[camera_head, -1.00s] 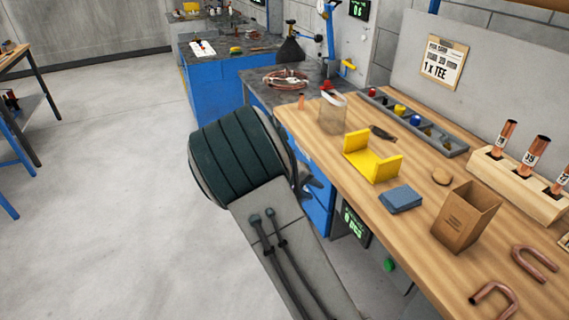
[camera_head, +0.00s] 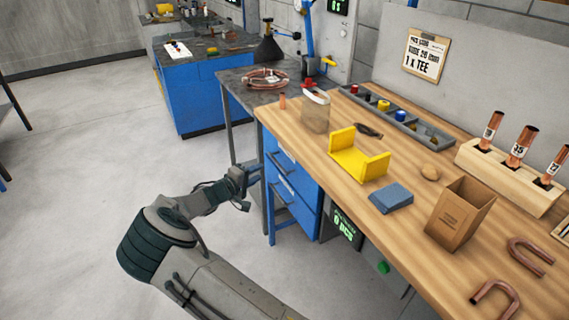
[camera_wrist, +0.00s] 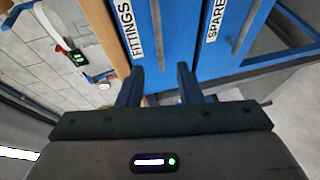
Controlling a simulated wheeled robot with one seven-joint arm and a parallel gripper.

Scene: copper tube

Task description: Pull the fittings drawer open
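The fittings drawer is the upper blue drawer (camera_head: 297,175) under the wooden bench top, with a dark bar handle on its front. In the wrist view its blue front (camera_wrist: 182,45) carries the label FITTINGS. It looks closed. My gripper (camera_head: 243,181) is just left of the drawer fronts in the head view. In the wrist view my gripper (camera_wrist: 158,85) has its two fingers apart, pointing at the fittings drawer front. Nothing shows held between them. Whether they touch the handle I cannot tell.
A lower drawer labelled SPARE (camera_wrist: 230,45) is below it. The wooden bench top (camera_head: 330,175) overhangs the drawers and carries a yellow bracket (camera_head: 357,157), a cardboard box (camera_head: 460,215) and copper pieces. The floor (camera_head: 80,150) left of the bench is clear.

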